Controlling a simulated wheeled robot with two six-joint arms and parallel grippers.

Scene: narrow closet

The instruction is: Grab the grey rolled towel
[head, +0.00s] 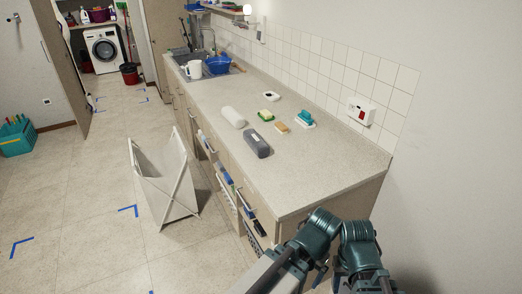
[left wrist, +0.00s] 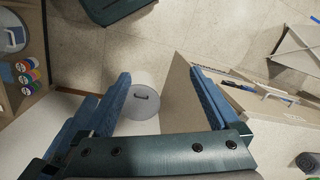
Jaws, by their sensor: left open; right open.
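The grey rolled towel (head: 257,145) lies on the counter top near its front edge, in the middle of the head view. Nothing touches it. A white roll (head: 233,117) lies just behind it. My right gripper (head: 366,284) is low at the bottom edge of the head view, partly cut off, in front of the counter's near end and well apart from the towel. My left gripper (left wrist: 162,97) shows in the left wrist view with its blue fingers wide apart and nothing held. A grey round thing at that view's lower right corner may be the towel; I cannot tell.
A soap piece (head: 281,128), a green sponge (head: 266,115) and a teal brush (head: 305,118) lie right of the towel. A white folding hamper (head: 165,180) stands left of the counter. A lidded bin (left wrist: 141,101) stands beyond my left fingers. The counter's near end is clear.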

